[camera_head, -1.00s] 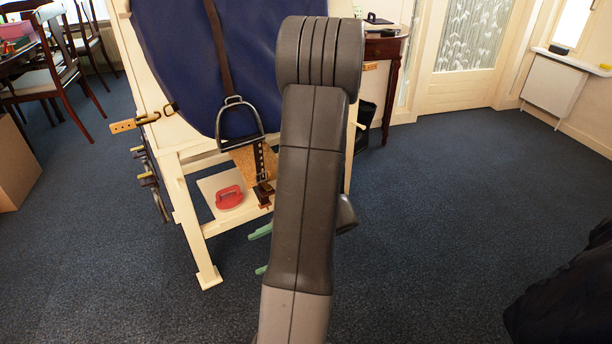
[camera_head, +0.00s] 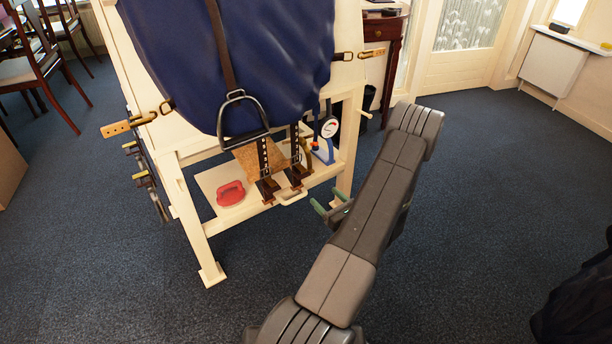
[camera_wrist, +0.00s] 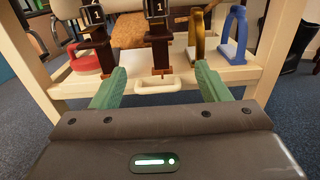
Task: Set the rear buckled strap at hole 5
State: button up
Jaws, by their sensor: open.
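Two dark buckled straps with rows of holes hang under the blue-covered saddle stand: a left strap (camera_head: 263,158) and a right strap (camera_head: 295,145). In the wrist view the left strap (camera_wrist: 97,40) and the right strap (camera_wrist: 157,32) each bear a "1" tag. I cannot tell which is the rear one, or which hole either is set at. Their brown lower ends reach the shelf. My gripper (camera_head: 328,202) is open and empty, low in front of the stand. Its green fingers (camera_wrist: 161,78) are apart, with a white handle (camera_wrist: 156,86) seen between them, beyond the tips.
A brass piece (camera_wrist: 197,38) stands beside the right strap.

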aim_at(304, 175)
jog(key=b+x, duration=0.3)
jog(key=x, duration=1)
jog(key=shift+a, duration=0.15)
